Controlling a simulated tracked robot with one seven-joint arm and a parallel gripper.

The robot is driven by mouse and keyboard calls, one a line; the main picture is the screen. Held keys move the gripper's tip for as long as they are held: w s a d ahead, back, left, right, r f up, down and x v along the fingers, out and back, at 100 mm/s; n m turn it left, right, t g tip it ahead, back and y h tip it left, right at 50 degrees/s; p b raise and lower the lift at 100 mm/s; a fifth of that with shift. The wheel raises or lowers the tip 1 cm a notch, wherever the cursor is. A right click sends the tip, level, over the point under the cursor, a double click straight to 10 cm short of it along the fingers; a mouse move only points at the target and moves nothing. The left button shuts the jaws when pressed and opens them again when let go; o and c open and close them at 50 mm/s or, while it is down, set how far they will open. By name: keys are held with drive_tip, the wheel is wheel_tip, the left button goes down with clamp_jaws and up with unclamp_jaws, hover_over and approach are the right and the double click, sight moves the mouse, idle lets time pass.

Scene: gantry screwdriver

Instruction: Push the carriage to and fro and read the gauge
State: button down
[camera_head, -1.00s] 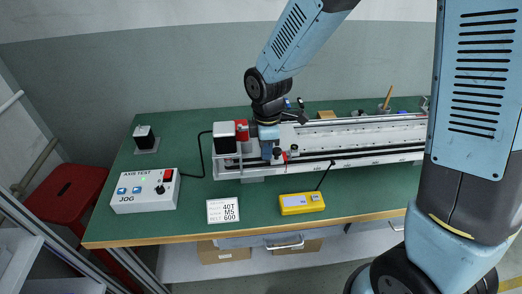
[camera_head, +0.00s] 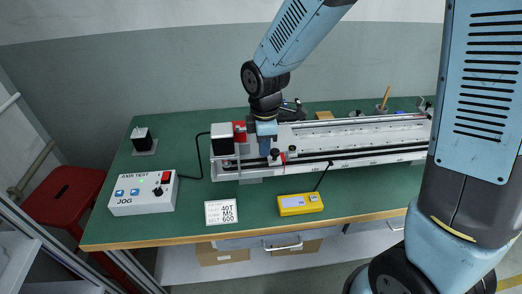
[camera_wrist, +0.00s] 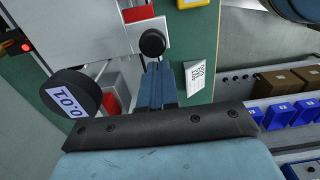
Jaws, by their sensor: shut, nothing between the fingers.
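The carriage with a black knob (camera_head: 276,153) and a red part sits near the left end of the long pale rail (camera_head: 350,135). My gripper (camera_head: 264,150) is shut and empty, pointing down just left of that knob. In the wrist view my blue fingers (camera_wrist: 156,85) are together, with a round black knob (camera_wrist: 152,43) just beyond their tips; I cannot tell whether they touch it. A round black dial marked 0.01 (camera_wrist: 68,96) is left of the fingers. A yellow readout box (camera_head: 300,204) lies in front of the rail; its display is too small to read.
A white AXIS TEST box (camera_head: 143,193) with blue buttons and a red switch stands at left. A card reading 40T M5 600 (camera_head: 221,212) lies near the green bench's (camera_head: 165,222) front edge. A motor (camera_head: 224,138) closes the rail's left end. Blue bins (camera_wrist: 282,113) show at right.

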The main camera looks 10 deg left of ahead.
wheel_tip(320, 180, up, 6)
drive_tip(key=a, duration=0.1)
drive_tip(key=shift+s+a+r, duration=0.15)
drive_tip(key=shift+s+a, duration=0.1)
drive_tip(key=shift+a, duration=0.05)
idle(0.5)
idle(0.3)
